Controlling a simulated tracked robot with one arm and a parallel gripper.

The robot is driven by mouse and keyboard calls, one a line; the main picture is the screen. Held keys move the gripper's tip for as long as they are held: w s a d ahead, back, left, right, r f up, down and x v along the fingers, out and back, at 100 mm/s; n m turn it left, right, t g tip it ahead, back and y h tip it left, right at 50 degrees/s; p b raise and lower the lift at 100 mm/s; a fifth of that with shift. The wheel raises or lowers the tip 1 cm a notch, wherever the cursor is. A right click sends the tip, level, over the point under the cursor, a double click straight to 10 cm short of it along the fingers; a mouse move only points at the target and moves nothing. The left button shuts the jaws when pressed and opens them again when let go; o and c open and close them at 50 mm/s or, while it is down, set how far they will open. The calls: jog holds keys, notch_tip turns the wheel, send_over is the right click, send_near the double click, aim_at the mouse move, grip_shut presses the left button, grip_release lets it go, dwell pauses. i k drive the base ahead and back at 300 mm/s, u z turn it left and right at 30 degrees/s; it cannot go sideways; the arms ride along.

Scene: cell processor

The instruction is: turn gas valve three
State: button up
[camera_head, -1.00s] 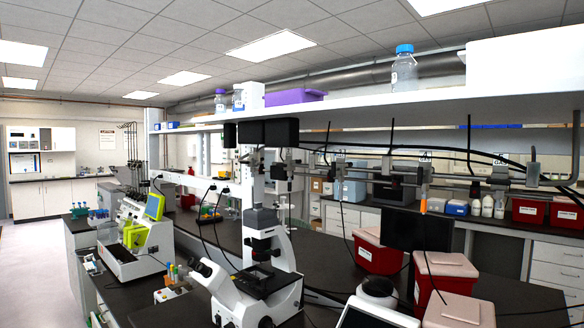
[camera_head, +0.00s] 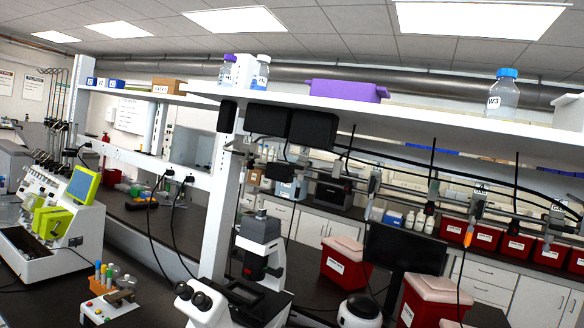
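My gripper is not in view. A rail of small grey valve fittings with dark hoses runs under the white shelf (camera_head: 420,122), from the middle to the right. One fitting (camera_head: 374,184) hangs above the black monitor. Another fitting (camera_head: 433,194) is to its right. A further fitting (camera_head: 480,200) has an orange tip (camera_head: 467,239) below it. One more fitting (camera_head: 556,216) is near the right edge. Their small tags are too small to read, so I cannot tell which is gas valve three.
A white microscope (camera_head: 259,232) and a black monitor (camera_head: 405,250) stand on the dark bench below the rail. Red boxes with pale lids (camera_head: 342,262) are beside them. A bottle (camera_head: 503,95) and a purple tray (camera_head: 346,90) sit on the shelf. A white analyser (camera_head: 85,235) is at left.

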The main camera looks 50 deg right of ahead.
aim_at(372, 180)
jog(key=z, duration=0.05)
jog(key=i, duration=1.3)
jog(key=z, duration=0.8)
jog(key=i, duration=0.7)
jog(key=z, duration=0.5)
